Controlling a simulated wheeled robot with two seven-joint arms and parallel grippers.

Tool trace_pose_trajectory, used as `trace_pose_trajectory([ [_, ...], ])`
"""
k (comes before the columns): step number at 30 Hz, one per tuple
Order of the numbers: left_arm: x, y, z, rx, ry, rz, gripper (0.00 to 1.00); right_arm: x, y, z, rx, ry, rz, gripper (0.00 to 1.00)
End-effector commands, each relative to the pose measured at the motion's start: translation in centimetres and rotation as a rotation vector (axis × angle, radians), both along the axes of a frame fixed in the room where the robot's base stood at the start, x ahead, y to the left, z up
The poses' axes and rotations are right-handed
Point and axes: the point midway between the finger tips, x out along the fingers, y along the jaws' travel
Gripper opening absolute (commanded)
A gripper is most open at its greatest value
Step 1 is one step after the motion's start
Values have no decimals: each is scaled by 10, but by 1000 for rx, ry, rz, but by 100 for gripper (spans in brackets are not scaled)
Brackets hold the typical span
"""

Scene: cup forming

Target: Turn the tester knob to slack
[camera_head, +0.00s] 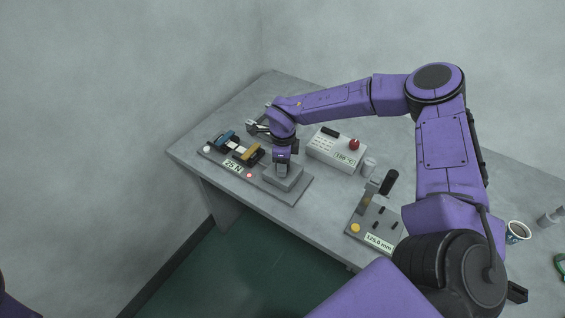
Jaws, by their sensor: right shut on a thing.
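The tester (300,195) is a long grey base near the left end of the table. The knob's setting cannot be read. My left gripper is not in view.
Behind the tester stands a white box (335,155) with a red button (354,144). A gauge plate reading "125.0 mm" (378,241) with a dark lever (389,182) is to the right. A small pale cup (369,166) stands between them. A patterned cup (517,232) is far right.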

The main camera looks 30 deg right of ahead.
Motion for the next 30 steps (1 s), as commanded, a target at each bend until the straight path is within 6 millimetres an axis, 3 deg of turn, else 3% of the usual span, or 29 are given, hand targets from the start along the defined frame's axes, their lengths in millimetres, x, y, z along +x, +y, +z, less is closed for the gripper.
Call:
trace_pose_trajectory([
  [5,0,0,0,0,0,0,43,0,-1,1,-1,-2,-1,17],
  [6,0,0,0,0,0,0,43,0,-1,1,-1,-2,-1,58],
  [8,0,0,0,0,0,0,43,0,-1,1,-1,-2,-1,73],
  [19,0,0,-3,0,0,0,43,1,0,9,0,-4,-3,73],
  [30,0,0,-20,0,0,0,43,0,-1,89,0,-5,-2,73],
])
